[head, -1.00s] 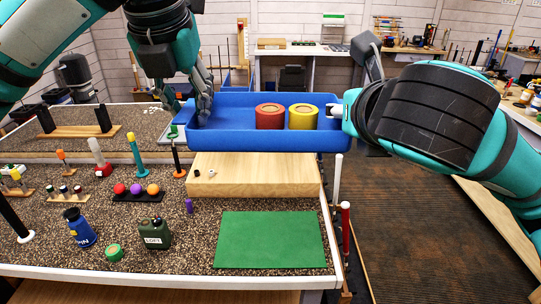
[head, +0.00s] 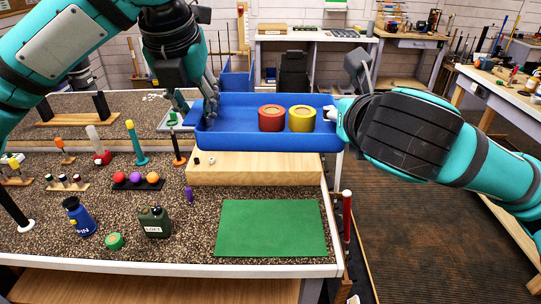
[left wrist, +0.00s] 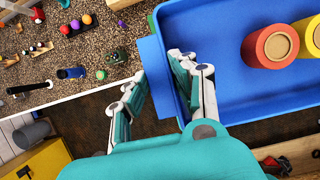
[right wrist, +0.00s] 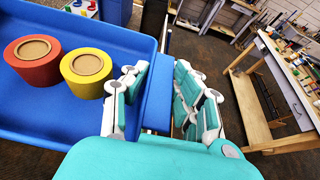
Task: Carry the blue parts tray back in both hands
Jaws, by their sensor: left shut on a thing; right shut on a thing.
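The blue parts tray (head: 235,141) is held level above the back of the bench, between my two grippers. A red round part (head: 271,118) and a yellow round part (head: 302,118) stand side by side in its right half. My left gripper (head: 208,108) is shut on the tray's left end; the left wrist view shows its fingers on both sides of the blue wall (left wrist: 160,75). My right gripper (head: 334,113) is shut on the right end; the right wrist view shows its fingers around the blue handle (right wrist: 158,92). The right fingertips are mostly hidden in the head view.
A wooden block (head: 255,170) lies below the tray, with a green mat (head: 270,228) in front. Coloured balls (head: 135,178), a blue bottle (head: 80,217) and a green can (head: 154,222) stand on the bench's left. Floor (head: 400,240) is open at right.

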